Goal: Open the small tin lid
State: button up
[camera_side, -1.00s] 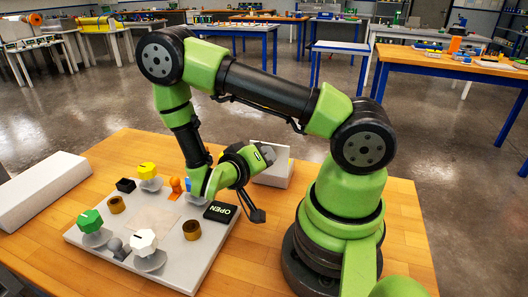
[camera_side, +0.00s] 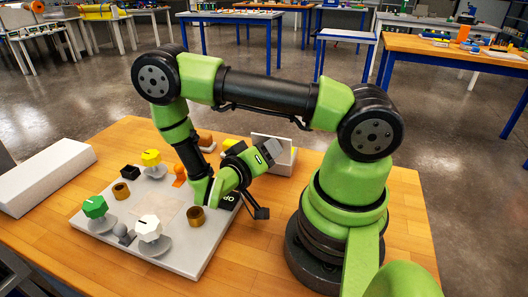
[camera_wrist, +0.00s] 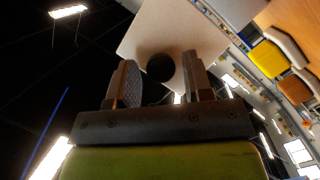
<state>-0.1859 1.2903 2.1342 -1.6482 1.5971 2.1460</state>
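My gripper (camera_side: 271,150) is level, in front of an upright white panel (camera_side: 268,140) behind the board. In the wrist view its two fingers (camera_wrist: 160,72) are apart with nothing held between them. Beyond them a pale panel (camera_wrist: 185,30) has a dark round spot (camera_wrist: 160,67), hole or disc I cannot tell. No small tin lid can be clearly told. Two brass-coloured round pieces, one at the front (camera_side: 196,216) and one at the left (camera_side: 121,190), stand on the grey board (camera_side: 180,245).
A long white box (camera_side: 42,178) lies at the left. The wooden table (camera_side: 90,265) is clear at the front.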

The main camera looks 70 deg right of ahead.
jog(key=shift+o, duration=0.4)
jog(key=shift+w+a, duration=0.1)
jog(key=v, duration=1)
jog(key=s+a+r+n+t+y, duration=0.1)
jog(key=s+r+n+t+y, duration=0.1)
jog(key=r+t+y, duration=0.2)
jog(key=s+a+r+n+t+y, duration=0.2)
jog(key=r+n+t+y, duration=0.1)
jog(key=r+y, duration=0.5)
jog(key=s+a+r+n+t+y, duration=0.2)
jog(key=r+y, duration=0.4)
jog(key=r, duration=0.4)
jog(key=n+t, duration=0.1)
jog(key=t, duration=0.1)
jog(key=shift+t, duration=0.3)
